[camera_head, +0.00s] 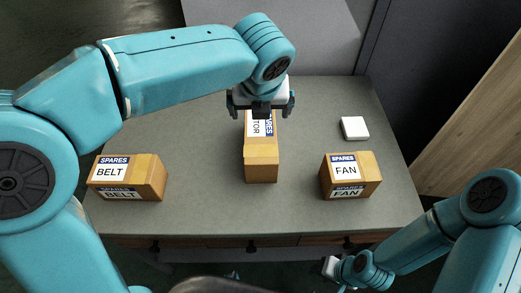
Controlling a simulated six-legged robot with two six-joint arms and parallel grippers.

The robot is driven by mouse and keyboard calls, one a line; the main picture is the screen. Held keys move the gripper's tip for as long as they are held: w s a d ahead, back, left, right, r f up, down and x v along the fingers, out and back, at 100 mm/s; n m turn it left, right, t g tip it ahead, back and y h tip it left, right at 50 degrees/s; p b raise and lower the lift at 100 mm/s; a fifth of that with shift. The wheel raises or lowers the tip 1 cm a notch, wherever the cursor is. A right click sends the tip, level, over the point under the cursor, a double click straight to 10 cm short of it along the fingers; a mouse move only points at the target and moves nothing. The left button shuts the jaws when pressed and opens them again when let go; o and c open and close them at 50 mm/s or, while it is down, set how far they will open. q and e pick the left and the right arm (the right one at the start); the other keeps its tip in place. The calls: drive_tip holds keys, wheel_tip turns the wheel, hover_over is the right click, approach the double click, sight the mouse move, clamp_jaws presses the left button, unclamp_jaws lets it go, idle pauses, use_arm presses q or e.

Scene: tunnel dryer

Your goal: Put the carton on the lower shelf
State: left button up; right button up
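Three brown cartons with white and blue SPARES labels sit on a grey table. The carton labelled BELT (147,180) is at the left and the carton labelled FAN (365,175) at the right. The middle carton (261,165) has a turned label, partly hidden, with "TOR" readable. My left gripper (262,112) is over the far end of the middle carton. Its fingers are spread wider than the carton, and it looks open. My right gripper (333,266) is low at the front right, off the table; its fingers are too small to read. I cannot make out a lower shelf.
The grey table (215,205) has drawers with dark knobs along its front. A small white box (354,128) lies at its back right. A grey panel (310,40) stands behind, and a wooden surface (485,120) is at the right. Bare tabletop lies between the cartons.

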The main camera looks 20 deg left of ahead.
use_arm(q)
hover_over(260, 132)
drive_tip(key=s, duration=0.3)
drive_tip(key=f, duration=1)
drive_tip(key=shift+w+d+f+b, duration=0.15)
drive_tip(key=shift+d+b, duration=0.2)
drive_tip(key=shift+b, duration=0.05)
drive_tip(key=x, duration=0.5)
drive_tip(key=shift+w, duration=0.25)
drive_tip(key=c, duration=1.7)
drive_tip(key=shift+w, duration=0.1)
